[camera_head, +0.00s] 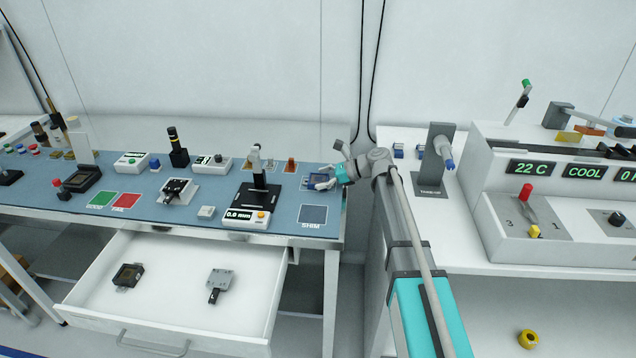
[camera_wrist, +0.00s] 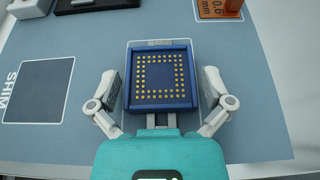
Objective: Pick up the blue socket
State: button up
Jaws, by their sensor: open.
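The blue socket (camera_wrist: 160,78) is a square, blue-framed block with rows of gold contacts on its face. It lies on the blue-grey bench mat at the mat's right end, on a pale outlined patch. My gripper (camera_wrist: 165,90) is open, with one finger on the left and one on the right of the socket. In the head view the socket (camera_head: 314,180) is partly hidden by my gripper (camera_head: 325,182).
A dark SHIM square (camera_head: 312,214) is marked left of the socket. A 0.0 mm gauge (camera_head: 247,217) stands further left. Orange shim blocks (camera_head: 290,165) stand behind. A white table with a handler (camera_head: 540,190) stands right.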

aim_at(321, 179)
jog(key=c, duration=1)
jog(key=shift+o, duration=0.2)
jog(key=shift+r, duration=0.15)
notch_tip(321, 179, up, 3)
jog(key=p, duration=0.3)
jog(key=s+d+r+p, duration=0.2)
jog(key=s+r+p, duration=0.7)
jog(key=s, duration=0.4)
jog(key=shift+s+d+r+p, duration=0.3)
jog(key=shift+s+r+p, duration=0.1)
jog(key=shift+p, duration=0.1)
